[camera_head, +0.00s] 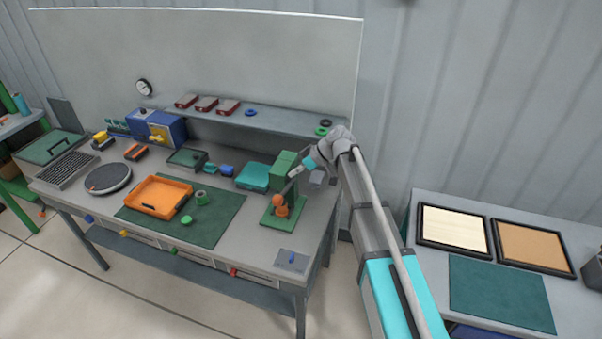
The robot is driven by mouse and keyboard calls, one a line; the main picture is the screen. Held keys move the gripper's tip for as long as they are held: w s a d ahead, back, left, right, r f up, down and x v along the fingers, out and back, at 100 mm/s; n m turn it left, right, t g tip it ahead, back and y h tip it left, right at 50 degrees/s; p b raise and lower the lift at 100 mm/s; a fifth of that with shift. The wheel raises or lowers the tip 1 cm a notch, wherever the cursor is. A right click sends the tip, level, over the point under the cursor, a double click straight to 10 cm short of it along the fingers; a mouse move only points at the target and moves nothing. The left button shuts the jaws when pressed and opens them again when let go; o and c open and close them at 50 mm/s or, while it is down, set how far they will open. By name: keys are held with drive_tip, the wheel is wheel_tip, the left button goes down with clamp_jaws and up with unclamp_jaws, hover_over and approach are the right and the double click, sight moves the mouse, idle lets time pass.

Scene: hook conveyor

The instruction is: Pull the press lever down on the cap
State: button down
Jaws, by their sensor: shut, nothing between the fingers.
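The press stands at the right end of the workbench, with a green upright block (284,166) and a green base plate (272,219). A rounded orange piece (281,207) sits on the base; I cannot tell whether a cap is under it. A thin grey bar, probably the lever (291,190), shows in front of the block. My gripper (294,173) is shut at the block's right front, close to the bar's upper end; I cannot tell if they touch. My arm comes in from the lower right.
An orange tray (157,211) lies on a green mat (222,229), with small green round parts (187,219) to its right. A teal box (252,176) stands left of the press. A shelf (285,122) runs behind. A second table (430,265) is at right.

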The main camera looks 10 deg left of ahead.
sight(281, 198)
drive_tip(key=b+x, duration=0.3)
drive_tip(key=x, duration=0.3)
drive_tip(key=shift+d+f+b, duration=0.15)
drive_tip(key=shift+d+b, duration=0.1)
drive_tip(key=shift+b, duration=0.15)
drive_tip(key=shift+s+f+b, duration=0.25)
drive_tip(key=shift+f+b, duration=0.5)
drive_tip(key=shift+s+f+b, duration=0.3)
drive_tip(key=shift+f+b, duration=0.45)
drive_tip(key=shift+f, duration=0.05)
drive_tip(key=shift+s+f+b, duration=0.25)
drive_tip(key=shift+f+b, duration=0.35)
drive_tip(key=shift+s+d+f+b, duration=0.1)
drive_tip(key=shift+s+f+b, duration=0.25)
drive_tip(key=shift+s+b, duration=0.05)
drive_tip(key=shift+r, duration=0.1)
